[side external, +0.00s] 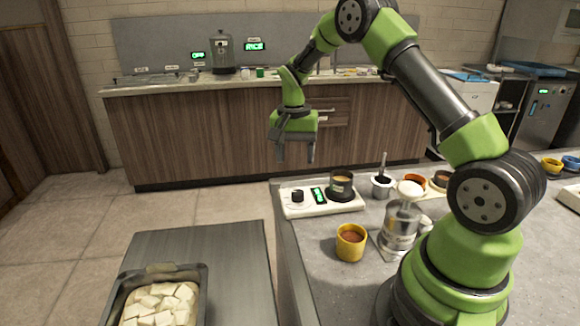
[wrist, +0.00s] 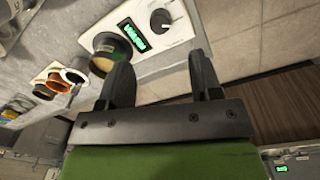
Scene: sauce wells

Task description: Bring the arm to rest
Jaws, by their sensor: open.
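My gripper (side external: 296,158) hangs in the air with its fingers pointing down, above and behind the left end of the grey counter (side external: 316,261). It is empty. In the wrist view my gripper (wrist: 162,72) shows two dark fingers spread apart with nothing between them. My green and black arm reaches up from its base on the counter and over to the left.
A white hot plate (side external: 297,207) with a green display carries a dark pot (side external: 341,184). A yellow cup (side external: 351,243) and a metal dispenser (side external: 401,222) stand nearer. A tray (side external: 112,297) of white cubes sits on a lower table (side external: 200,247). The floor between has free room.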

